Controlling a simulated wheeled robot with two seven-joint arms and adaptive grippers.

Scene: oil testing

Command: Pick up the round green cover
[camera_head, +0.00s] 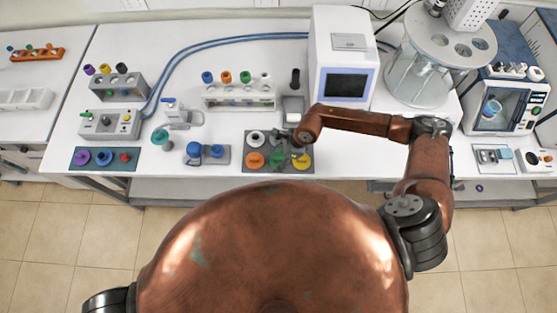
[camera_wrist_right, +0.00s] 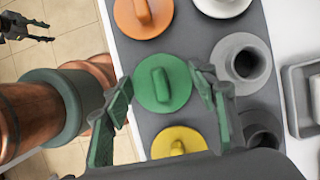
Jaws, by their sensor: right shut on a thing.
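The round green cover (camera_head: 276,158) sits in the front row of a dark grey tray, between an orange cover (camera_head: 255,160) and a yellow cover (camera_head: 300,161). In the right wrist view the green cover (camera_wrist_right: 163,84) shows its raised bar handle. My right gripper (camera_wrist_right: 163,95) is shut on the green cover, with one finger on either side of it. The exact contact is hard to see. In the head view the right gripper is small and partly hidden by its own arm. My left gripper (camera_wrist_right: 48,29) shows in the wrist view's upper left corner, fingers spread and empty.
A white cover (camera_head: 256,137) and grey hollow parts (camera_wrist_right: 245,62) stand behind in the tray (camera_head: 248,171). A blue-capped device (camera_head: 207,153) is to the left. A tube rack (camera_head: 239,97) and a white machine (camera_head: 342,60) stand behind.

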